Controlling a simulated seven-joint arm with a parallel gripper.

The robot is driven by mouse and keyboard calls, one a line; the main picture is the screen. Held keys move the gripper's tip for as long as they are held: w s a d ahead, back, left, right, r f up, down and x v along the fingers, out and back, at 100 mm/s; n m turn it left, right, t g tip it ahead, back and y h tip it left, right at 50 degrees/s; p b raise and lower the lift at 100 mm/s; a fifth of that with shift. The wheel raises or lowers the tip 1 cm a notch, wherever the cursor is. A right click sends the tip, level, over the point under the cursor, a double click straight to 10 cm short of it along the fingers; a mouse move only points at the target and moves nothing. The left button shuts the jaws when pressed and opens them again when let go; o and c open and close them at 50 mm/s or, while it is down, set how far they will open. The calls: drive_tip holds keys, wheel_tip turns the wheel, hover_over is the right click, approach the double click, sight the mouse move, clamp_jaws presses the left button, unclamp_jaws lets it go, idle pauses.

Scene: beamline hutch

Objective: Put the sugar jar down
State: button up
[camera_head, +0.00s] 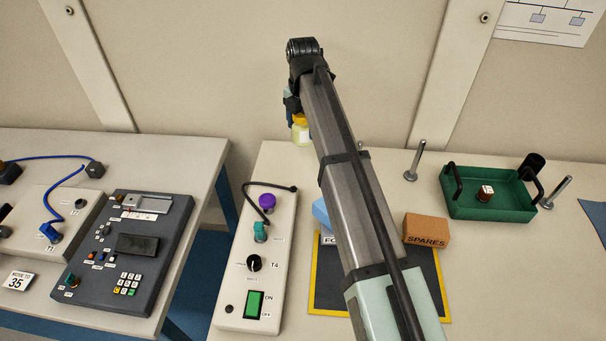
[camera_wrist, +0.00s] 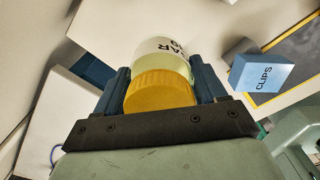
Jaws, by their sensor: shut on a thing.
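My gripper (camera_wrist: 163,82) is shut on the sugar jar (camera_wrist: 152,63), a pale jar with a yellow lid. Its dark blue fingers stand on either side of the lid in the wrist view, where part of the label shows, ending in "AR". In the head view the jar (camera_head: 301,134) hangs upright below the arm's end, against the wall near the back left corner of the right table (camera_head: 285,158). My gripper (camera_head: 291,104) is partly hidden there by my arm. The jar's base seems clear of the table, but its height is hard to tell.
A T4 switch box (camera_head: 233,292) stands at the table's left. Metal posts (camera_head: 414,160) flank a green tray (camera_head: 510,209). A gap separates the left table (camera_head: 185,152).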

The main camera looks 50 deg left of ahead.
wheel_tip(320, 180, down, 13)
drive_tip(key=shift+f, duration=0.2)
idle(0.6)
drive_tip(key=shift+f, duration=0.1)
drive_tip(key=o, duration=1.3)
wheel_tip(320, 180, up, 12)
drive_tip(key=shift+r, duration=0.1)
